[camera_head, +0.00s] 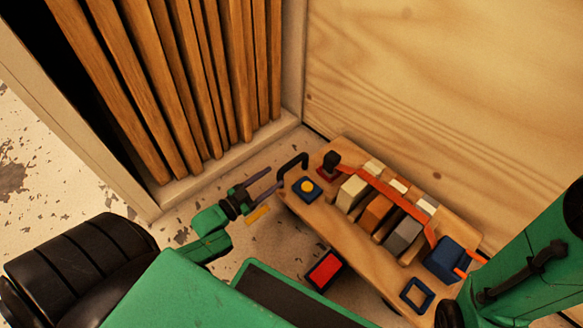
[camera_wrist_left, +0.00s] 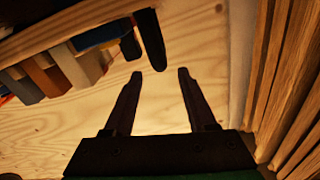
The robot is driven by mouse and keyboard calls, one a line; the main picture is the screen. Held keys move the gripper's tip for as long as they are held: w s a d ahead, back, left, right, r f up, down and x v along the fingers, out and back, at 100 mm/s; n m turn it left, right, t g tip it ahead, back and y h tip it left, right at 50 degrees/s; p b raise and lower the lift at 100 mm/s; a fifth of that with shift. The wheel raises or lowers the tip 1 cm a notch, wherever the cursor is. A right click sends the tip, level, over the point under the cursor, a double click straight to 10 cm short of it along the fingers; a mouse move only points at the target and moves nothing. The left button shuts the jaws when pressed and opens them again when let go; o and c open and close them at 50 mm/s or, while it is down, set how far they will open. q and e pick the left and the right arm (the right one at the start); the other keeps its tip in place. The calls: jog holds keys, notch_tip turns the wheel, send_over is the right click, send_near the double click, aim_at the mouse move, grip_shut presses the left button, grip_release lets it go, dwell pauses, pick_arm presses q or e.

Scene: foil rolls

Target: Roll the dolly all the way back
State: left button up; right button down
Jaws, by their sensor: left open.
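The dolly (camera_head: 290,205) is a wooden board carrying several blocks under an orange strap. It stands along the plywood wall, and its wheels are hidden. A black handle (camera_head: 293,161) rises at its left end; it also shows in the left wrist view (camera_wrist_left: 152,40). My left gripper (camera_head: 274,178) is open and empty, close to the handle on its left. In the left wrist view its fingertips (camera_wrist_left: 160,75) are apart, and the handle is ahead of them, not between them. Of my right arm only green links show at the right; its gripper is not seen.
A plywood wall (camera_head: 440,70) stands behind the dolly. Upright wooden slats (camera_head: 190,80) stand at the left above a pale sill. A red-topped box (camera_head: 325,270) is at the dolly's near side. A yellow mark (camera_head: 258,213) lies below my left gripper.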

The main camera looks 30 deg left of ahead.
aim_at(285, 170)
pick_arm(q)
jog(key=b+x, duration=0.1)
jog(key=x, duration=0.3)
jog(key=b+x, duration=0.2)
jog(key=x, duration=0.2)
jog(key=shift+f, duration=0.25)
jog(key=shift+w+d+r+b, duration=0.15)
jog(key=shift+w+b, duration=0.15)
jog(key=shift+w, duration=0.15)
grip_shut()
dwell(0.4)
